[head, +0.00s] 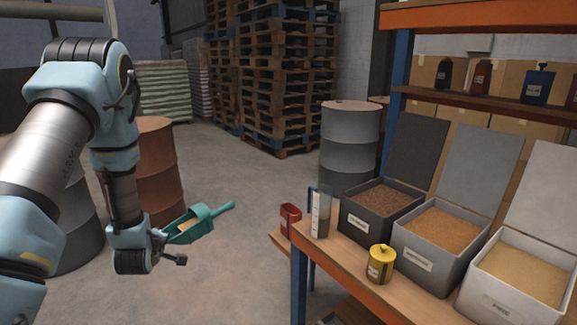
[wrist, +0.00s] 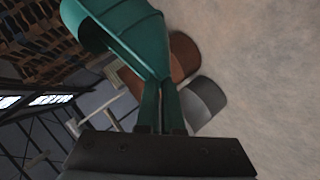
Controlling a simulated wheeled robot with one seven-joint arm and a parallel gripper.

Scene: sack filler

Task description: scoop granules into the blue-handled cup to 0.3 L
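My gripper (head: 163,238) is shut on a green scoop (head: 190,230) and holds it in the air, left of the bench. Something tan shows inside the scoop in the head view; I cannot tell how much. The scoop also fills the upper left of the wrist view (wrist: 125,35). The blue-handled cup (head: 321,215), a tall see-through measure with its handle on the left, stands upright at the bench's left end, apart from the scoop. Its fill level is unclear. Open bins hold dark brown granules (head: 385,197), orange-tan granules (head: 440,231) and yellow-tan granules (head: 522,276).
A yellow lidded pot (head: 381,264) stands on the bench (head: 345,255) in front of the bins. A red container (head: 290,217) is left of the cup. Raised bin lids (head: 473,178) and a shelf (head: 480,103) with bottles stand behind. Drums (head: 350,135) and pallets (head: 285,75) are farther back.

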